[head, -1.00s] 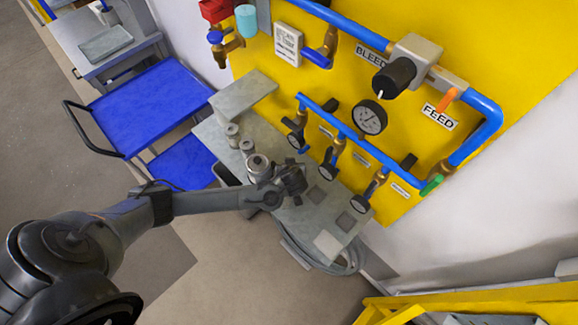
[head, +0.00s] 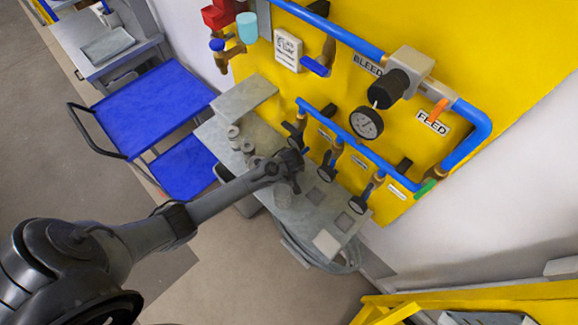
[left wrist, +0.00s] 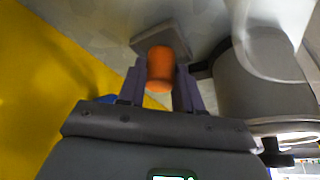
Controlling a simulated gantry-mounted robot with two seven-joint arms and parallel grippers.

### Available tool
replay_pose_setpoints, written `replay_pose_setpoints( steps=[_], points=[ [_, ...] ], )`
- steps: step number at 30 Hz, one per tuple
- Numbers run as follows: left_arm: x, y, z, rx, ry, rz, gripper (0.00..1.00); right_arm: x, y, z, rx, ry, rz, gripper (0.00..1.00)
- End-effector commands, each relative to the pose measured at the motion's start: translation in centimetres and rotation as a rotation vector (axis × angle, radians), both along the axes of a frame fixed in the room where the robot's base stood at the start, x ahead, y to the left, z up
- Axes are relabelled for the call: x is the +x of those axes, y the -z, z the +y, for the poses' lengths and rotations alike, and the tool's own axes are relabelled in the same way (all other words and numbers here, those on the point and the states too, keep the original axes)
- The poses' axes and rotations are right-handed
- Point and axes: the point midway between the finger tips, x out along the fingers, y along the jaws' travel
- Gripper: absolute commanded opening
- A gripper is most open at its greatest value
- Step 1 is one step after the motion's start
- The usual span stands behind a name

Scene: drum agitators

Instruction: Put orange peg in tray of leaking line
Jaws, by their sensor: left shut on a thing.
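My left gripper (left wrist: 160,90) is shut on the orange peg (left wrist: 160,68), which sits between its two fingers in the left wrist view. Just beyond the peg is a grey square plate (left wrist: 160,36), which may be a tray; I cannot tell whether the peg touches it. In the head view my left gripper (head: 292,160) is over the grey bench, close to the row of gauges, and hides the peg. Square trays (head: 316,196) lie on the bench below the small gauges. No leak shows clearly. My right gripper is not in view.
The yellow panel (head: 480,75) carries blue pipes (head: 350,132), a large gauge (head: 366,123) and valves close behind the gripper. Several grey cylinders (head: 247,145) stand on the bench to its left. A blue cart (head: 155,105) stands further left.

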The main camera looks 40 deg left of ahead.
Motion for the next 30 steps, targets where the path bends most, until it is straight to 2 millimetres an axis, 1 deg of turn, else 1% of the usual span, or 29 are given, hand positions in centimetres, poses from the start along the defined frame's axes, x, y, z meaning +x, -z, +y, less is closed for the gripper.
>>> replay_pose_setpoints(
  steps=[3, 12, 17, 18, 20, 21, 22, 30],
  points=[
    [0.02, 0.60, 0.09, 0.002, -0.002, -0.001, 0.00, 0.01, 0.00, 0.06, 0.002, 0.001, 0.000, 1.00],
    [0.04, 0.70, 0.06, 0.002, -0.002, -0.003, 0.00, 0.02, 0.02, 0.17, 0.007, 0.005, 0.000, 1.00],
    [0.05, 1.13, 0.03, 0.001, -0.001, -0.003, 0.00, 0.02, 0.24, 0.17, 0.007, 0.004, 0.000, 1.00],
    [0.06, 1.02, 0.04, 0.001, -0.001, -0.003, 0.40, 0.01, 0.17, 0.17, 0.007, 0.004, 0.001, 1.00],
    [0.06, 1.01, 0.04, 0.001, -0.001, -0.003, 0.50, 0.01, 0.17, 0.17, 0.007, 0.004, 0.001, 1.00],
    [0.05, 1.01, 0.05, 0.001, -0.001, -0.003, 0.56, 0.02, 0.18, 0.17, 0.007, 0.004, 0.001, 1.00],
    [0.05, 1.01, 0.05, 0.001, -0.001, -0.003, 0.60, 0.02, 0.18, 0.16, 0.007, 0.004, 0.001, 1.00],
    [0.04, 0.97, 0.06, 0.002, -0.001, -0.002, 0.60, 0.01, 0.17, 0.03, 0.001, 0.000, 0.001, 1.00]
  ],
)
